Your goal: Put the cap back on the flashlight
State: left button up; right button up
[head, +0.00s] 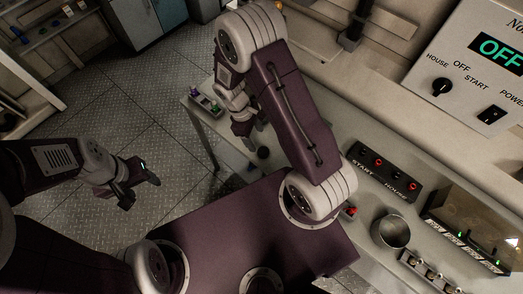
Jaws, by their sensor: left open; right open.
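I cannot make out a flashlight or its cap for sure in the head view. A small dark round thing (263,153) sits on the bench just below my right gripper; I cannot tell what it is. My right gripper (244,130) is open over the far left part of the bench, partly hidden by its own arm. My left gripper (142,180) is open and empty, out over the floor to the left of the bench.
The grey bench (330,135) carries a small box with coloured knobs (205,104), a START/HOUSE panel (384,173), a metal cup (390,231) and a green-lit box (470,232). A control panel (480,75) reads OFF. The plated floor (95,115) at left is clear.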

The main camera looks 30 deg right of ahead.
aim_at(263, 152)
jog(key=x, duration=0.3)
jog(key=shift+s+d+f+p, duration=0.1)
jog(key=shift+s+f+p, duration=0.1)
jog(key=shift+p, duration=0.15)
jog(key=shift+f, duration=0.2)
jog(key=shift+s+d+f, duration=0.1)
jog(key=shift+s+f, duration=0.1)
jog(key=shift+f, duration=0.05)
jog(key=p+x, duration=0.1)
jog(key=x, duration=0.3)
jog(key=shift+d+f, duration=0.1)
jog(key=shift+f, duration=0.2)
jog(key=shift+c, duration=0.4)
